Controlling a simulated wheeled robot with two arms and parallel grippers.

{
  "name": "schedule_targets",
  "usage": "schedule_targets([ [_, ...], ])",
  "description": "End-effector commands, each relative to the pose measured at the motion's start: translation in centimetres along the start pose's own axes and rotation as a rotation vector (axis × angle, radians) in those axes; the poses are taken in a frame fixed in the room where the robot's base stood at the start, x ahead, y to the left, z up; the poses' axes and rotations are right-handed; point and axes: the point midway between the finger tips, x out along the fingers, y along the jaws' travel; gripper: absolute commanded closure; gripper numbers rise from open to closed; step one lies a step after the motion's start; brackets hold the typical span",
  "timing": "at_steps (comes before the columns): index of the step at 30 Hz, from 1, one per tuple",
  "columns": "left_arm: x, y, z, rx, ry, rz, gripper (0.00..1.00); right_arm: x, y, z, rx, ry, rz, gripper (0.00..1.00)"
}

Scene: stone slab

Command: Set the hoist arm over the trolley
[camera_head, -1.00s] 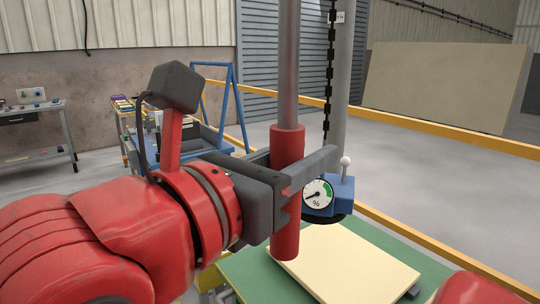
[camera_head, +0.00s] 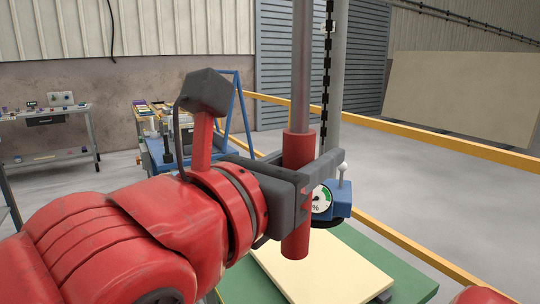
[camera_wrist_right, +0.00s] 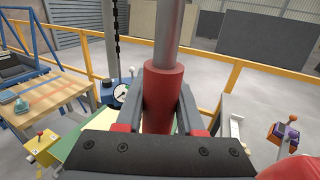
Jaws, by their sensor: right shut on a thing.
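The hoist arm shows as a grey upright pole (camera_head: 302,70) with a red grip sleeve (camera_head: 299,150). My right gripper (camera_head: 312,172) is shut around the sleeve, with one grey finger on each side; it also shows in the wrist view (camera_wrist_right: 168,100). A blue lifter head (camera_head: 341,200) with a round gauge and a white-knobbed lever is just behind, and the gripper partly hides the gauge. The trolley appears to be the blue frame (camera_head: 240,105) in the left background, partly hidden by my arm. The pole does not stand over it. My left gripper is not seen.
A cream slab (camera_head: 340,275) lies on a green table (camera_head: 405,280) below the sleeve. A black chain (camera_head: 326,75) hangs beside another grey post. Yellow rails (camera_head: 400,240) run behind. A workbench (camera_head: 50,157) stands far left. Open grey floor lies right.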

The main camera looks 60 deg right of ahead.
Motion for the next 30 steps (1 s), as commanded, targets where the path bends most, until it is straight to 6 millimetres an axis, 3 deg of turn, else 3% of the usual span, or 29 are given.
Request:
schedule_targets([
  [3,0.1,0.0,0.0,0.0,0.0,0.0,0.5,-0.1,0.1,0.5,0.002,-0.014,0.003,1.0],
  [4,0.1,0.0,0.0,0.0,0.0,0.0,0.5,-0.1,0.1,0.5,0.002,-0.013,0.003,0.6],
  [9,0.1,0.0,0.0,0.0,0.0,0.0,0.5,-0.1,0.1,0.3,0.002,-0.009,0.002,0.33],
  [20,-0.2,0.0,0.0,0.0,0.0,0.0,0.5,-0.6,0.1,0.1,0.0,-0.007,0.001,0.33],
  [25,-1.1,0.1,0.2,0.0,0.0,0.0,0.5,-3.5,0.1,-0.1,-0.001,-0.009,0.004,0.33],
  [30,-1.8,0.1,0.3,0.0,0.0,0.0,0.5,-8.2,0.1,0.1,0.0,-0.013,0.004,0.33],
])
